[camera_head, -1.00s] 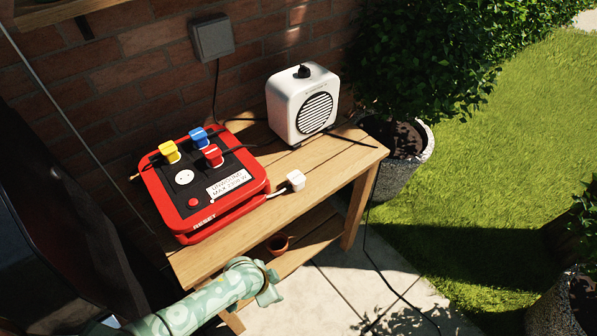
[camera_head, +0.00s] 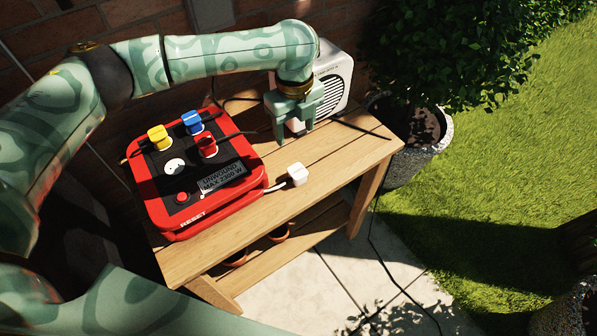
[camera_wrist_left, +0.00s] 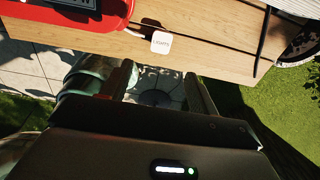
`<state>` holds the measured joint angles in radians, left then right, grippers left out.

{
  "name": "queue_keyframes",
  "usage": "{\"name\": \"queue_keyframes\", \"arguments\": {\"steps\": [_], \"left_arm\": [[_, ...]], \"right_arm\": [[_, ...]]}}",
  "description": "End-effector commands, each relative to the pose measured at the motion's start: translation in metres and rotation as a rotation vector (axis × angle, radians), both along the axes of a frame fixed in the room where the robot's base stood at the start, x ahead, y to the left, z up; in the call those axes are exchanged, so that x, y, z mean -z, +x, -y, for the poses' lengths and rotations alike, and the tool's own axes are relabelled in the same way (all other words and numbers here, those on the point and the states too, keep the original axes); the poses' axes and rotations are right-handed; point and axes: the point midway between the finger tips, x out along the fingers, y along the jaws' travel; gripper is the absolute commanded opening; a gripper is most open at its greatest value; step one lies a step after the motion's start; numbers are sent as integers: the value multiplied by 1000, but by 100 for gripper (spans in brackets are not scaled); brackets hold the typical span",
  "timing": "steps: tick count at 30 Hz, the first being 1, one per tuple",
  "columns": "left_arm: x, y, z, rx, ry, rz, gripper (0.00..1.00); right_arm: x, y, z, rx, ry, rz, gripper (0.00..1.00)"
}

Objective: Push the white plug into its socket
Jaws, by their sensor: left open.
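The white plug (camera_head: 297,174) lies on the wooden table just right of the red power box (camera_head: 168,222), with its white cable running to the box's edge. In the left wrist view the plug (camera_wrist_left: 161,42) shows a printed label on its top. A round white socket (camera_head: 174,166) on the box's black top is empty. My left gripper (camera_head: 295,134) is open and empty, pointing down above the table, behind the plug in the head view and apart from it. Its fingers (camera_wrist_left: 158,88) also show in the left wrist view. My right gripper is not in view.
Yellow (camera_head: 158,137), blue (camera_head: 192,122) and red (camera_head: 205,146) plugs sit in the box. A white heater-like speaker (camera_head: 335,80) stands behind my left gripper, partly hidden by it. A dark cable crosses the table (camera_head: 330,155). A potted bush (camera_head: 415,150) stands to the right.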

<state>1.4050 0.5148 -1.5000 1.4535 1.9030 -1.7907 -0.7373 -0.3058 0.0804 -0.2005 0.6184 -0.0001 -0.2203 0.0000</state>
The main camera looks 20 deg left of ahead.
Motion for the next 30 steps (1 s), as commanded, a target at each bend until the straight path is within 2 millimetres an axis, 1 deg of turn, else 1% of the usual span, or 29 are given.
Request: {"name": "queue_keyframes", "arguments": {"steps": [2, 5, 8, 12, 15, 18, 21, 23, 30], "left_arm": [[1, 0, 0, -1, -1, 1, 60], [9, 0, 0, -2, -1, -1, 60], [28, 0, 1, -2, -1, -3, 60], [61, 0, 1, -1, -1, -5, 60], [82, 0, 1, -2, -1, -5, 60], [99, 0, 1, -3, -2, -4, 60], [109, 0, 1, -2, -2, -1, 60], [111, 1, 1, -3, -3, 0, 60], [111, 1, 1, -3, -3, 2, 60]], "right_arm": [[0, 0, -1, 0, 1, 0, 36], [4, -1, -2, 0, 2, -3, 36], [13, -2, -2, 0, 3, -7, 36], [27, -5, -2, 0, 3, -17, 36], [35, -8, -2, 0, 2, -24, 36], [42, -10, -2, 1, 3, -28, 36], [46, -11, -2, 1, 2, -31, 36], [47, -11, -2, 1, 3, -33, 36], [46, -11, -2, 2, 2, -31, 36]]}}
